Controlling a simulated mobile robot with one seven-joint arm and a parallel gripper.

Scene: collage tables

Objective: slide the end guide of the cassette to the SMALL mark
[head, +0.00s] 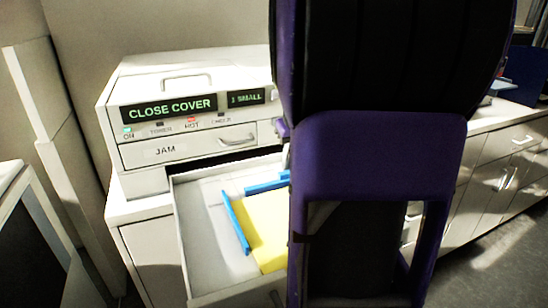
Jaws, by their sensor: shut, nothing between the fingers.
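The cassette (202,232) is a pale tray pulled out of the front of a white printer (190,100). Yellow paper (262,228) lies in it on the right. One blue guide (235,222) stands along the paper's left edge, with bare tray floor to its left. Another blue guide (266,185) lies along the paper's back edge and runs behind my arm. I cannot tell which one is the end guide. No SMALL mark can be read on the tray. My purple and black arm hides the cassette's right side, and my gripper does not show.
The printer's displays read CLOSE COVER (172,108) and 1 SMALL (246,98). A JAM drawer (190,147) with a handle sits above the cassette. White cabinets (505,165) stand at the right. A dark-faced, white-edged unit (40,240) is at the lower left.

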